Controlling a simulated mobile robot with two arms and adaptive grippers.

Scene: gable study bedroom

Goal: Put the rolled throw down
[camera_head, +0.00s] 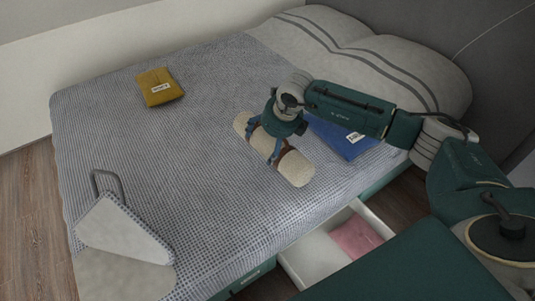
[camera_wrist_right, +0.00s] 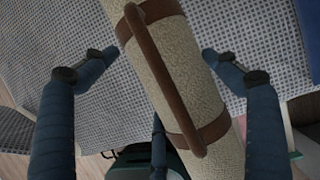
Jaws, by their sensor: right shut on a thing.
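The rolled throw (camera_head: 296,168) is a cream, fleecy roll with brown straps and a brown handle. It lies slantwise over the middle right of the bed (camera_head: 190,150). My right gripper (camera_head: 263,142) comes down on it from above and is shut on it around its middle. In the right wrist view the throw (camera_wrist_right: 170,60) runs from top to lower right between the two blue fingers (camera_wrist_right: 160,55). I cannot tell whether its underside touches the bedspread.
A mustard packet (camera_head: 160,87) lies at the bed's far left, and a blue one (camera_head: 340,138) behind my right arm. Pillows (camera_head: 385,65) fill the head end. An open drawer (camera_head: 312,262) with pink cloth (camera_head: 355,238) juts out below the near edge. The bed's middle left is clear.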

